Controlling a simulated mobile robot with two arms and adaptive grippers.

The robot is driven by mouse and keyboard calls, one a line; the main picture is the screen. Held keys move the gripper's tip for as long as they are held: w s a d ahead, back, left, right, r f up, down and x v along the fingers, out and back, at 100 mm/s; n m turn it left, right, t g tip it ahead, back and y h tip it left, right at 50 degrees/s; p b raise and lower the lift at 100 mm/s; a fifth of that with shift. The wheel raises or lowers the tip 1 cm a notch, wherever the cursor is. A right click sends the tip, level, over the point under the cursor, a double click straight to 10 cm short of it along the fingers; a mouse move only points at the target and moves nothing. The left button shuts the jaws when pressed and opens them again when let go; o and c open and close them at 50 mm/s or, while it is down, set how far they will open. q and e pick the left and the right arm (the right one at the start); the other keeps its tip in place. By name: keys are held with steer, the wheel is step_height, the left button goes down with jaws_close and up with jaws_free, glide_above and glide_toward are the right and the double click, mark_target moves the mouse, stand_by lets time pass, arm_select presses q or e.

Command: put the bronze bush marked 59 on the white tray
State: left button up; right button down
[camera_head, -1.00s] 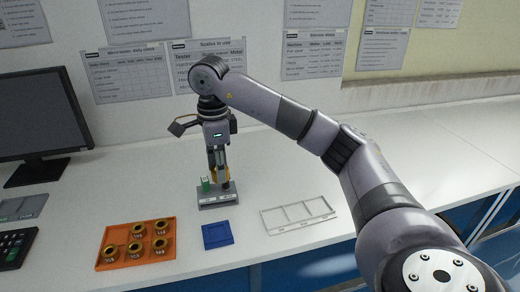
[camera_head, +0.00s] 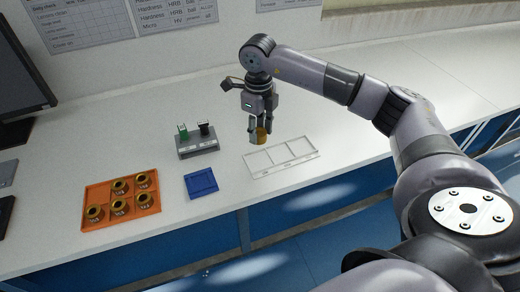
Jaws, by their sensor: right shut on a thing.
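My right gripper (camera_head: 258,136) points down and is shut on a bronze bush (camera_head: 261,135). It holds the bush at the left back edge of the white tray (camera_head: 282,165), and I cannot tell how high above the table it is. The mark on the held bush cannot be read. The white tray has three compartments, and all look empty. Several other bronze bushes (camera_head: 119,206) stand in an orange tray (camera_head: 152,208) at the front left; their marks are too small to read surely. My left gripper is not in view.
A grey block with a green and a black upright piece (camera_head: 198,145) stands left of my right gripper. A small blue tray (camera_head: 201,184) lies in front of it. A monitor (camera_head: 22,75) stands at the far left. The table right of the white tray is clear.

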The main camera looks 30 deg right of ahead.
glide_above(259, 162)
step_height(259, 162, down, 5)
steer(key=shift+w+r, duration=0.15)
steer(key=shift+f, duration=0.45)
step_height(259, 162, down, 4)
steer(key=shift+r+p, duration=0.25)
steer(key=shift+p, duration=0.15)
steer(key=shift+f, duration=0.2)
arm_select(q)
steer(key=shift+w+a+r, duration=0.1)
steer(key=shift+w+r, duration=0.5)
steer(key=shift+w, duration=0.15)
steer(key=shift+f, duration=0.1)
arm_select(e)
steer(key=shift+f, duration=0.1)
steer(key=c, duration=1.1)
jaws_free()
steer(key=shift+o, duration=0.2)
